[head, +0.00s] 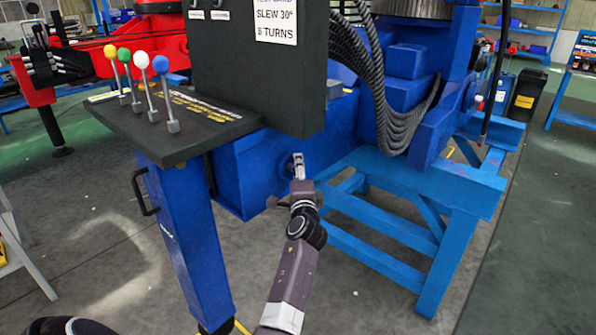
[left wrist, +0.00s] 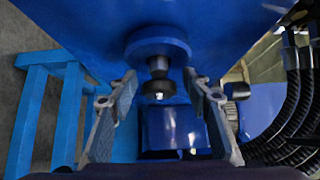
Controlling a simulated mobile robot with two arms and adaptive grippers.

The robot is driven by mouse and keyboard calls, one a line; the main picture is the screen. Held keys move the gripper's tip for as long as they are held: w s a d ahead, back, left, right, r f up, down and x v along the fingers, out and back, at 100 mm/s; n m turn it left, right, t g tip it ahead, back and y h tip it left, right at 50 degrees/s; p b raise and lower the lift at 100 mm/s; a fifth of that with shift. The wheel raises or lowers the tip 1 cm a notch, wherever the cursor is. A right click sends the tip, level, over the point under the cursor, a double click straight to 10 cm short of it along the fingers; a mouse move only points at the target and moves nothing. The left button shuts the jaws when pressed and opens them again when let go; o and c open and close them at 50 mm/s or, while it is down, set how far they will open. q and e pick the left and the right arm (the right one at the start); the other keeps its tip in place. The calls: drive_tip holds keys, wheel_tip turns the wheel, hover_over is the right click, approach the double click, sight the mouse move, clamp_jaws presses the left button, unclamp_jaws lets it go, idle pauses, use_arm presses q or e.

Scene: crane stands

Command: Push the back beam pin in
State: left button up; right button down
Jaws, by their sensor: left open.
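The pin (left wrist: 158,68) shows in the left wrist view as a short dark stem with a wider dark, round knob. It sticks out of a round blue flange (left wrist: 158,45) on a blue beam face. My left gripper (left wrist: 160,82) is open, with one finger on each side of the knob and a visible gap to both. In the head view my left gripper (head: 298,166) is close against the blue beam (head: 240,170), below the dark control box. The gripper largely hides the pin there. My right gripper is not in view.
A lever console (head: 180,118) with several coloured knobs stands on a blue post (head: 180,225) left of the arm. The grey control box (head: 262,75) hangs above the gripper. A light blue stand (head: 385,215) is at right, with black hoses (head: 375,80) above. Open floor lies in front.

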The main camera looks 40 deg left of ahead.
use_arm(q)
drive_tip(key=v, duration=0.7)
drive_tip(key=shift+s, duration=0.2)
